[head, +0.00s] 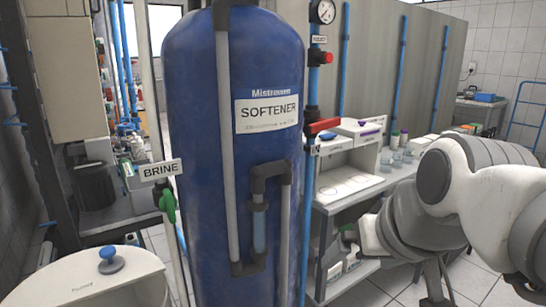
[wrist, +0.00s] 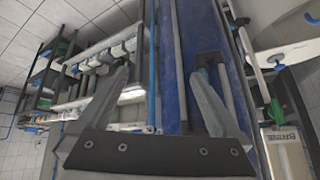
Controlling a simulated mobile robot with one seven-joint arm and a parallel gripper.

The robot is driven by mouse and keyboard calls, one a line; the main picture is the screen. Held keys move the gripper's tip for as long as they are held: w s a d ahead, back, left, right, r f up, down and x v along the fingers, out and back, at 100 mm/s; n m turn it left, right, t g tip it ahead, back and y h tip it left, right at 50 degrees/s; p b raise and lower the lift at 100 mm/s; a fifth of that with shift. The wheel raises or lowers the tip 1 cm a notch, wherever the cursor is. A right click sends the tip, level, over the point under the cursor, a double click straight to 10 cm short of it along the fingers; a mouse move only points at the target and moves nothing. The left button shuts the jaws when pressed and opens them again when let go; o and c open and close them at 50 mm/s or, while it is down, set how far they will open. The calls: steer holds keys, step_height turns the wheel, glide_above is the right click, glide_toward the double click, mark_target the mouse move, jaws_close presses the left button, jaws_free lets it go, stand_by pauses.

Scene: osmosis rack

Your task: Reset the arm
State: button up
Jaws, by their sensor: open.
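My gripper (wrist: 160,74) is open, with its two grey fingers spread wide and nothing between them in the wrist view. Beyond the fingers are the blue softener tank (wrist: 210,40) and grey pipes, seen sideways. In the head view my white and grey arm is bent at the right, to the right of the tall blue softener tank (head: 190,130). The arm's lower end hangs low in front of the shelving, and the fingers are not clear there. The arm shows a gap from the tank in the head view.
A red-handled valve (head: 322,126) and a gauge (head: 322,11) are on the pipe right of the tank. A green valve (head: 168,205) hangs below the BRINE sign (head: 161,170). A white lidded tank (head: 90,285) stands at front left. A bench (head: 370,185) holds bottles and cups. Tiled floor shows at lower right.

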steer(key=s+d+f+g+h+p, duration=0.1)
steer(key=s+d+f+g+p, duration=0.1)
steer(key=s+f, duration=0.5)
step_height(320, 180, up, 21)
steer(key=p, duration=2)
steer(key=shift+w, duration=0.35)
